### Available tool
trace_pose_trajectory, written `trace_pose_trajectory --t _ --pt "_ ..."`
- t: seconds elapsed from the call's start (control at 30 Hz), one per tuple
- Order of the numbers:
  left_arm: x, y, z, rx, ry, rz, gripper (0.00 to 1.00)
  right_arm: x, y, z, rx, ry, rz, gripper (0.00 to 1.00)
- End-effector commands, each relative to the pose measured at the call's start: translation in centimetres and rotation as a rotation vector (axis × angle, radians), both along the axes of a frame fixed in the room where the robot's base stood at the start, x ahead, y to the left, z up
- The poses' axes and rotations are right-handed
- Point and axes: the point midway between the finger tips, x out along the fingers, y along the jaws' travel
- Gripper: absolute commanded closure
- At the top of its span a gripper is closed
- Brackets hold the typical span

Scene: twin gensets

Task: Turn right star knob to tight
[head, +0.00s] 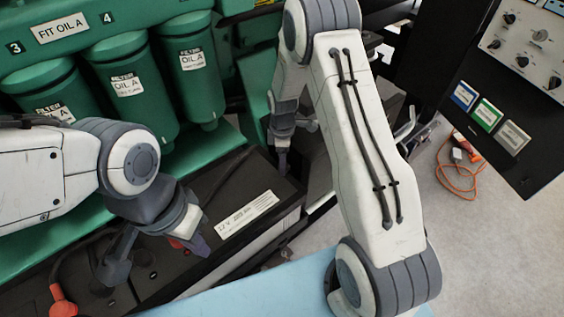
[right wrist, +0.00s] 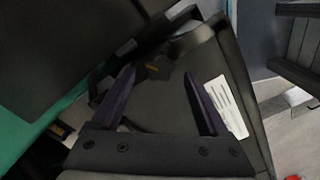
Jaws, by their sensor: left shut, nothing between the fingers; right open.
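A dark knob with a small orange mark (right wrist: 156,67) shows at the far edge of the black battery top in the right wrist view. It looks like the star knob, but its lobes are too dark to make out. My right gripper (right wrist: 159,80) is open, its two fingers either side of the knob in the picture and apart from it. In the head view my right gripper (head: 283,150) hangs over the battery's far end, and the knob is hidden there. My left gripper (head: 198,246) is shut and empty above the near part of the battery.
The black battery (head: 275,185) has a white label. Green filter canisters (head: 128,90) stand behind it. A red-capped cable (head: 62,303) is at the lower left. A control panel (head: 510,110) is at right. An orange cord (head: 462,180) lies on open floor.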

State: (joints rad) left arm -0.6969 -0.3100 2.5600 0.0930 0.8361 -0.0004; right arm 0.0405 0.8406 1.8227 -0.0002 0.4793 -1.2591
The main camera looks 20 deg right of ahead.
Motion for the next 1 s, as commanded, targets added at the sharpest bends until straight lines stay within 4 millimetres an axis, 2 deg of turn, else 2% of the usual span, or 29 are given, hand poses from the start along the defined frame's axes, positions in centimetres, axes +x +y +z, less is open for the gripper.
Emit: trace_pose_trajectory --t 0.2,0.47,0.6,0.67,1.0 --pt "0.0 0.0 0.1 0.000 0.000 0.000 1.00 0.0 0.0 -1.6 0.000 0.000 -0.001 0.22" --pt "0.0 0.0 0.1 0.000 0.000 0.000 1.00 0.0 0.0 -1.7 0.000 -0.001 -0.001 0.22" --pt "0.0 0.0 0.1 0.000 0.000 0.000 1.00 0.0 0.0 -1.6 0.000 -0.001 -0.001 0.76" --pt "0.0 0.0 0.1 0.000 0.000 0.000 1.00 0.0 0.0 -1.6 0.000 -0.001 -0.001 0.98" --pt "0.0 0.0 0.2 0.000 0.000 0.000 1.00 0.0 0.0 -1.6 0.000 0.000 -0.040 1.00"
